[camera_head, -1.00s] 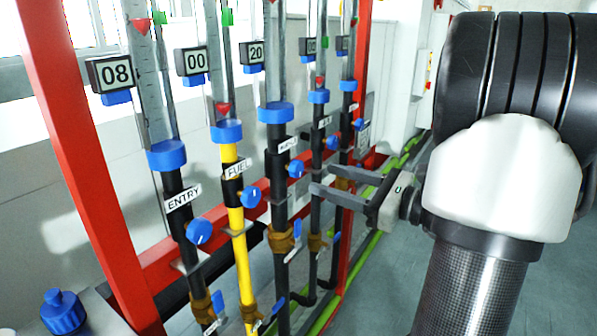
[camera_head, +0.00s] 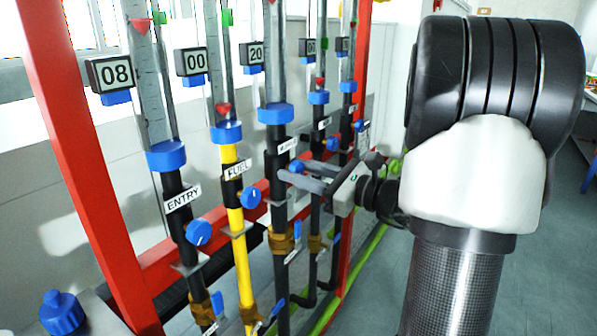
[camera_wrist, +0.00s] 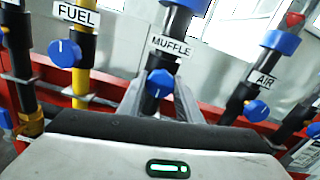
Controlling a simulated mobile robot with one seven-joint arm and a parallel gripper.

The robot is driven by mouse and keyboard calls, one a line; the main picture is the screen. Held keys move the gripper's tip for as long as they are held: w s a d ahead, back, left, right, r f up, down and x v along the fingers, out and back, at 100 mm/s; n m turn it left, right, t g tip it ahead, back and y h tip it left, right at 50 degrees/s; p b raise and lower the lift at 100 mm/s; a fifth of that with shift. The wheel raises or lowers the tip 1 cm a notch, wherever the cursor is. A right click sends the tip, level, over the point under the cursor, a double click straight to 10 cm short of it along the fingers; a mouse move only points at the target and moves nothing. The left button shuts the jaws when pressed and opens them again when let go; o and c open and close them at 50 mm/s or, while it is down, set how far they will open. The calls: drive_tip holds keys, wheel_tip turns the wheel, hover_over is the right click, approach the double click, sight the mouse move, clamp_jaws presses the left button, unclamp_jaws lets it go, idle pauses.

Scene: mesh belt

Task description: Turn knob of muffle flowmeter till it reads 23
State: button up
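The muffle flowmeter is the middle tube, with a blue collar (camera_head: 275,113) and a black lower section. Its display (camera_head: 252,54) reads 20. Its blue knob (camera_head: 297,167) sits below the MUFFLE label, which reads clearly in the wrist view (camera_wrist: 171,46). My gripper (camera_head: 293,172) has come in from the right and is open, with its fingers at the knob. In the wrist view the muffle knob (camera_wrist: 160,83) shows between the two grey fingers, with a visible gap on each side. Whether the fingertips reach past the knob face is unclear.
The ENTRY knob (camera_head: 199,231) and FUEL knob (camera_head: 251,197) are on the tubes to the left. The AIR knob (camera_wrist: 257,110) is to the right in the wrist view. A red frame post (camera_head: 85,150) stands at left. Open floor lies at right.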

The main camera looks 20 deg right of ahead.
drive_tip(key=c, duration=0.3)
drive_tip(key=n+b, duration=0.1)
drive_tip(key=b, duration=0.1)
drive_tip(key=shift+f+b, duration=0.3)
drive_tip(key=shift+f, duration=0.1)
drive_tip(key=shift+c, duration=0.2)
drive_tip(key=shift+n+b, duration=1.8)
drive_tip(key=shift+b, duration=0.15)
drive_tip(key=shift+r+n, duration=0.3)
drive_tip(key=shift+n, duration=0.1)
drive_tip(key=o, duration=1)
drive_tip(key=shift+r, duration=0.1)
drive_tip(key=shift+o, duration=0.2)
